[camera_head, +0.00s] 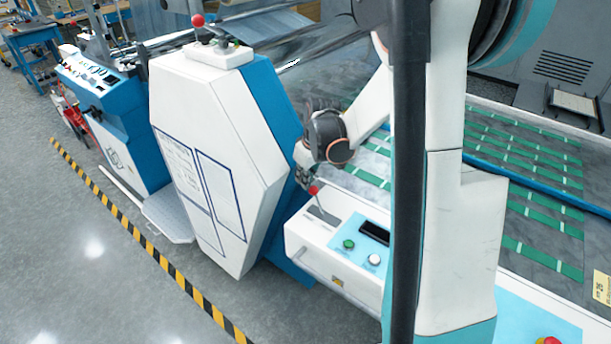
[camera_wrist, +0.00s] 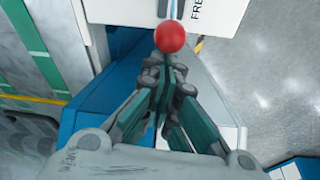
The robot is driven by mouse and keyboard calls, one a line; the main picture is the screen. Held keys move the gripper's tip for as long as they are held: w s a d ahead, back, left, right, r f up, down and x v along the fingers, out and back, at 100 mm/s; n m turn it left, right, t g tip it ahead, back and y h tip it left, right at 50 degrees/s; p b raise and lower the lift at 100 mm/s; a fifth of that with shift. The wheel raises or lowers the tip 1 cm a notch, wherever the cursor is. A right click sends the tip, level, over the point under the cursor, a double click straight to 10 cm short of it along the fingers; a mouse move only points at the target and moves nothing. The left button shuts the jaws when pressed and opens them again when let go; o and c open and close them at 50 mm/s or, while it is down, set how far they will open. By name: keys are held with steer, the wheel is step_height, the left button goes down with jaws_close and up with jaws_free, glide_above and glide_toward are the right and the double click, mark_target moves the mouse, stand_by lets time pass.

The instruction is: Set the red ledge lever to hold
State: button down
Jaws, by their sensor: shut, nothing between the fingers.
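The red ledge lever (camera_head: 314,190) is a thin stem with a red ball knob, standing on a dark plate at the left end of the white ledge (camera_head: 295,243). Its stem leans in the head view. In the wrist view the red knob (camera_wrist: 170,36) is just beyond my fingertips, with a label reading "FRE", partly cut off, to the right behind it. My gripper (camera_head: 307,181) is shut and empty at the knob, and it also shows in the wrist view (camera_wrist: 167,65). I cannot tell whether the fingertips touch the knob. A hold mark is not visible.
The ledge also carries a green button (camera_head: 348,244), a white knob (camera_head: 374,260) and a dark display (camera_head: 375,232). A tall white and blue cabinet (camera_head: 205,150) stands close on the left, with another red-knobbed lever (camera_head: 198,20) on top. My arm hides part of the ledge.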

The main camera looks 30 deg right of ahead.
steer(key=shift+s, duration=0.1)
stand_by(0.3)
steer(key=shift+s+d+r+t, duration=0.1)
steer(key=shift+s+r+t, duration=0.1)
steer(key=shift+s+t, duration=0.1)
steer(key=shift+r, duration=0.1)
steer(key=shift+s+d+r+t+y+b, duration=0.15)
steer(key=shift+s+d+t+y, duration=0.05)
steer(key=shift+s+t, duration=0.2)
steer(key=shift+s+d+r+t+y+b, duration=0.2)
steer(key=shift+s+t, duration=0.1)
steer(key=shift+s, duration=0.1)
steer(key=s+d+t+y+b, duration=0.1)
steer(key=s+t+b, duration=0.3)
steer(key=s, duration=0.4)
steer(key=shift+s+d+r+t+y+b, duration=0.25)
steer(key=shift+d+t, duration=0.25)
steer(key=shift+d, duration=0.4)
steer(key=shift+s+f, duration=0.1)
steer(key=shift+f, duration=0.1)
steer(key=shift+s+r, duration=0.1)
